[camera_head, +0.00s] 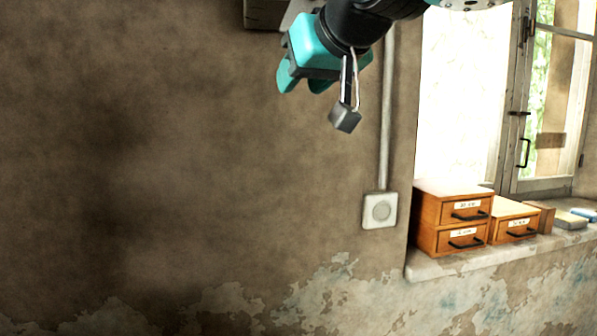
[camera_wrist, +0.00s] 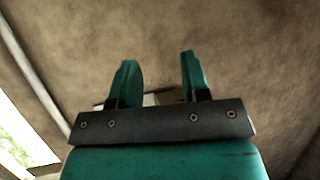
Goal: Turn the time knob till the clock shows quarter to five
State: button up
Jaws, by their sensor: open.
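My gripper (camera_head: 302,85) is at the top middle of the head view, in front of the bare wall. Its two teal fingers point down and left. In the wrist view my gripper (camera_wrist: 158,62) shows its fingers spread apart, with only wall between their tips. No clock face and no time knob can be made out in either view. A small pale shape (camera_wrist: 150,99) shows low between the fingers in the wrist view, mostly hidden by the gripper's body; I cannot tell what it is.
A pipe (camera_head: 386,120) runs down to a wall socket (camera_head: 380,211). Wooden drawer boxes (camera_head: 452,198) stand on the window sill (camera_head: 440,267). The wall at left is clear.

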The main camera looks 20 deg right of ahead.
notch_tip(320, 180, down, 13)
jog(key=s+a+n+g+y+b, duration=0.1)
jog(key=s+a+n+g, duration=0.1)
jog(key=g, duration=0.1)
jog(key=shift+s+r+b, duration=0.15)
jog(key=shift+s+b, duration=0.15)
jog(key=shift+s, duration=0.1)
